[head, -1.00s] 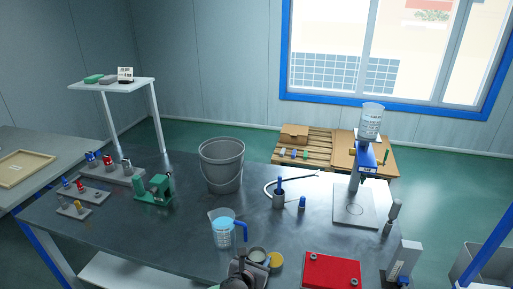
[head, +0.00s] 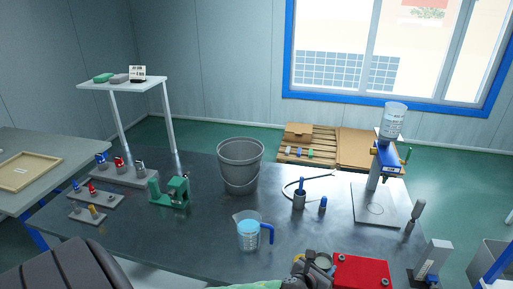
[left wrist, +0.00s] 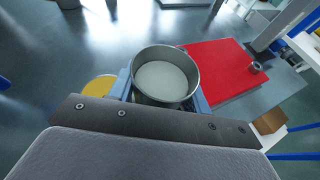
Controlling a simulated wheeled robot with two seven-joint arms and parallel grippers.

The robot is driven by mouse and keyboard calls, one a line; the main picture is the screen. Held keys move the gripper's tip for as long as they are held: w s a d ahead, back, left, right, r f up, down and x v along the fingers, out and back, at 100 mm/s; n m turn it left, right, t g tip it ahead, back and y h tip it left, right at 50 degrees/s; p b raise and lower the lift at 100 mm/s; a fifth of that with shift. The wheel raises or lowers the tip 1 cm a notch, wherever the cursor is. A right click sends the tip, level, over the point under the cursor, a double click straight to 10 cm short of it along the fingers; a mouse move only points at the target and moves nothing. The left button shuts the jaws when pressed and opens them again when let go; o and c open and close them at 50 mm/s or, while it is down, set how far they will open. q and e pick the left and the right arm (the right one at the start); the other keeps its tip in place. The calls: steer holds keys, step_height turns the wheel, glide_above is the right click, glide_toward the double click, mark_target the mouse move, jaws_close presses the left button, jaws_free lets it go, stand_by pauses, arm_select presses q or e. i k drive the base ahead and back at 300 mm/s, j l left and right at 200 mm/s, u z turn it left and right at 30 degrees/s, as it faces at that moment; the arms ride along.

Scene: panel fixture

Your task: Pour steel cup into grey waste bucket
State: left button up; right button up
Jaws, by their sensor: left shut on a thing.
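The steel cup (left wrist: 166,76) is in the left wrist view, its round mouth facing the camera and pale contents inside. My left gripper (left wrist: 161,96) is shut around it, one blue finger on each side. In the head view my left gripper (head: 311,267) is at the bottom edge, beside the red box, and the cup (head: 324,261) shows only in part there. I cannot tell whether the cup touches the table. The grey waste bucket (head: 240,168) stands upright on the dark table, farther back and to the left of the cup. My right gripper is not in view.
A jug of blue liquid (head: 248,233) stands between my left gripper and the bucket. A red box (head: 361,272) is close on the right. A green device (head: 168,191) stands left of the bucket; a stand (head: 380,160) is at the right. Bare table lies around the bucket.

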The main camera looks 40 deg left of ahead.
mark_target(241, 167)
steer(key=k+j+z, duration=0.25)
steer(key=j, duration=0.2)
steer(key=k+j+z, duration=0.15)
steer(key=j+z, duration=0.15)
steer(key=k+j, duration=0.3)
steer(key=j, duration=0.2)
steer(key=k+j+z, duration=0.1)
steer(key=k+j, duration=0.2)
steer(key=j, duration=0.2)
steer(key=k+j, duration=0.3)
steer(key=j, duration=0.15)
steer(key=k+j+z, duration=0.1)
steer(key=k+j, duration=0.25)
steer(key=j, duration=0.15)
